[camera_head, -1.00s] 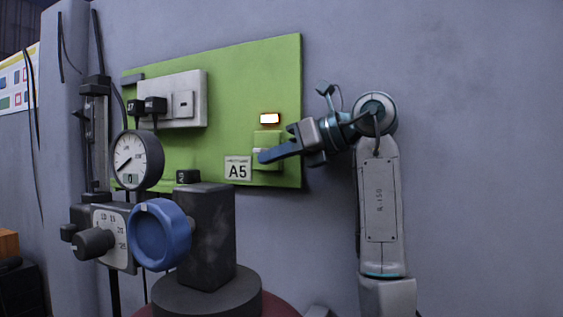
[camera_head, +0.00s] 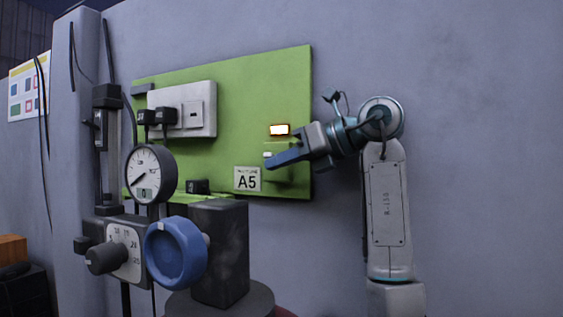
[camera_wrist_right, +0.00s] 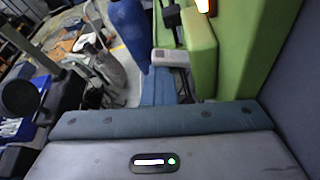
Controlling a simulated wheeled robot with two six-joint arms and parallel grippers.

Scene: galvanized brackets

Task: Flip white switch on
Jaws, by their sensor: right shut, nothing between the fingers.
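The white switch (camera_head: 267,154) shows as a small pale piece on a green box at the lower right of the green panel (camera_head: 240,105). An orange-white lamp (camera_head: 280,130) above it is lit. My right gripper (camera_head: 270,163) is shut and empty, its blue fingertips just below the switch in the head view. In the wrist view the shut blue fingers (camera_wrist_right: 164,88) lie beside the green box (camera_wrist_right: 201,45), close to a pale piece (camera_wrist_right: 170,57) that seems to be the switch. Whether they touch is unclear. My left gripper is out of view.
A white socket plate (camera_head: 200,118) with black plugs is at the panel's upper left. A round gauge (camera_head: 146,182) and a blue knob (camera_head: 168,252) stand in front. The wall right of my arm is clear.

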